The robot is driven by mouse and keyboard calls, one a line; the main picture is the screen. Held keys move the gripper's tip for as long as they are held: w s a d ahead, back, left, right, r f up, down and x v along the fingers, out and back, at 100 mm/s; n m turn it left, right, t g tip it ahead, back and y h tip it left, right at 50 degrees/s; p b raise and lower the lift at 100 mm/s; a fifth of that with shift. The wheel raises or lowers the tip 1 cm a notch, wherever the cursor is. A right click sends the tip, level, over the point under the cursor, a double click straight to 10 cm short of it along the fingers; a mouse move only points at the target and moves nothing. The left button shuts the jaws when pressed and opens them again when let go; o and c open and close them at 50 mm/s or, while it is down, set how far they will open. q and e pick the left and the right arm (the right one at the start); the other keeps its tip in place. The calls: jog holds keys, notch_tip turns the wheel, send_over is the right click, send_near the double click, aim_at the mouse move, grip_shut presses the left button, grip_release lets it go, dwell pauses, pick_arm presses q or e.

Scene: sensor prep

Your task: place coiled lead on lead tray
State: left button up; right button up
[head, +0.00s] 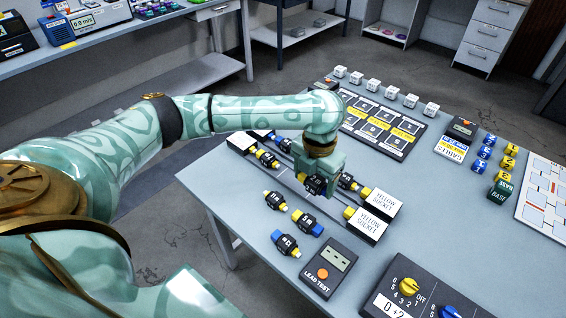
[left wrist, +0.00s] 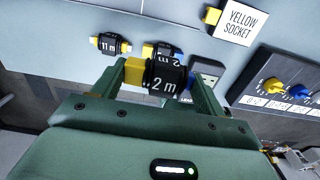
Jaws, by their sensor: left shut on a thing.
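My left gripper (head: 316,180) is shut on a coiled lead (left wrist: 166,84), a black coil marked "2 m" with a yellow plug (left wrist: 134,71) at one end. In the head view the gripper and lead are over the tabletop, beside the yellow socket blocks. A shallow grey tray-like area (head: 290,184) with thin rails lies under and left of the gripper; I cannot read a label on it. Other coiled leads (head: 267,158) lie there. My arm hides part of this area. Whether the held lead touches the surface is unclear. My right gripper is not in view.
Loose leads (head: 307,222) lie in front, near the lead tester (head: 331,268). A knob panel (head: 405,290) is at the front; a numbered board (head: 383,128) lies behind. Bare tabletop (head: 450,225) shows at right.

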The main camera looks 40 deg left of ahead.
pick_arm(q)
jog(key=w+a+f+b, duration=0.4)
jog(key=w+a, duration=0.1)
jog(key=a, duration=0.1)
jog(key=b, duration=0.3)
send_over(295, 181)
jog(key=s+d, duration=0.1)
notch_tip(295, 181, down, 4)
jog(key=shift+d+f, duration=0.15)
jog(key=shift+f, duration=0.1)
jog(key=shift+w+a+f, duration=0.25)
jog(key=shift+a+f, duration=0.05)
jog(key=f+b, duration=0.1)
jog(key=f, duration=0.1)
jog(key=f+b, duration=0.1)
jog(key=f, duration=0.1)
jog(key=shift+w+a+b, duration=0.2)
jog(key=shift+a+b, duration=0.1)
jog(key=shift+r, duration=0.15)
jog(key=o, duration=1.1)
jog(key=shift+c, duration=0.2)
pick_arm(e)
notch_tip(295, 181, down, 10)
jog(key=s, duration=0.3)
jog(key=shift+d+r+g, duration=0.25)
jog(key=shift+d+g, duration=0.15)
